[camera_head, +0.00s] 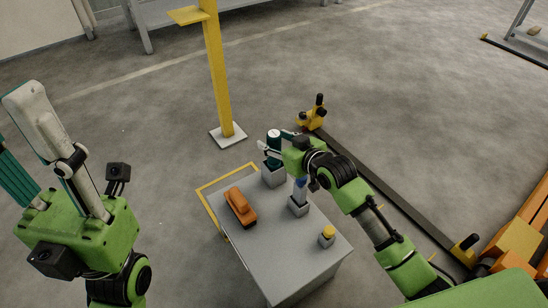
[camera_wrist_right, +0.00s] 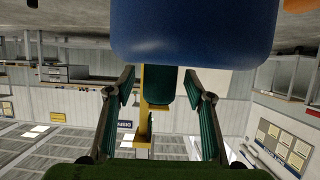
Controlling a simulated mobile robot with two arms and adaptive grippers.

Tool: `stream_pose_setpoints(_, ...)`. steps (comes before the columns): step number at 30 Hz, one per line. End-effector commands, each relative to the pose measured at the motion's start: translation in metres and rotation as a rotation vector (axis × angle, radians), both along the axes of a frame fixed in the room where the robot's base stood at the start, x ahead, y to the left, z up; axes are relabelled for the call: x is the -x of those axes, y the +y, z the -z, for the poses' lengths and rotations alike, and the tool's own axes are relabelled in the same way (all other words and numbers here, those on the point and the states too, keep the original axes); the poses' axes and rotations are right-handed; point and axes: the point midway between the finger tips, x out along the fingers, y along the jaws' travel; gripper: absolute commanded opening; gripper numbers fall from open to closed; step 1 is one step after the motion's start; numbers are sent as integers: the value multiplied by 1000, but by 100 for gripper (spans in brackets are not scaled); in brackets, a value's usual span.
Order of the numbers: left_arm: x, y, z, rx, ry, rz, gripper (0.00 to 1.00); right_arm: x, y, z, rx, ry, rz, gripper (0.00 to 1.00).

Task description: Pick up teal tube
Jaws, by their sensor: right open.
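The teal tube (camera_head: 274,142) stands upright in a grey block holder (camera_head: 273,177) at the table's far end. My right gripper (camera_head: 275,139) is at the tube's upper part, its open fingers on either side of it. In the right wrist view the teal tube (camera_wrist_right: 158,88) shows between the two spread fingers (camera_wrist_right: 160,80); contact cannot be told. A blue thing (camera_wrist_right: 195,30), probably the blue tube, fills the top of that view. My left gripper (camera_head: 14,118) is raised at the left, fingers apart and empty, far from the tube.
A blue tube (camera_head: 299,188) stands in a holder just below my right wrist. An orange-brown object (camera_head: 240,206) and a yellow-capped piece (camera_head: 327,235) are on the grey table (camera_head: 270,262). A yellow post (camera_head: 218,75) stands behind. Floor left of the table is clear.

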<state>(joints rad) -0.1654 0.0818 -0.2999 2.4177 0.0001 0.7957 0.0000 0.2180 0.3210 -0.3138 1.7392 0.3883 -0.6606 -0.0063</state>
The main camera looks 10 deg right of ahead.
Motion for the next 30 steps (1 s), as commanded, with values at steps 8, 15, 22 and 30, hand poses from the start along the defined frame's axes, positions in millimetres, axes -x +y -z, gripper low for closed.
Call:
stream_pose_setpoints(8, 0, -1, -3, -2, -20, -1, 39, -10, 4, 4, 1, 0, 0, 48)
stream_pose_setpoints(15, 0, -1, -3, -3, -19, -1, 39, -9, 4, 3, 0, 0, 0, 15)
stream_pose_setpoints(22, 0, -1, -3, -3, -19, -1, 39, -10, 4, 1, -1, -5, 0, 2)
stream_pose_setpoints(30, 0, 0, -7, 0, -4, 0, 39, -10, 4, -16, -1, -8, 0, 2)
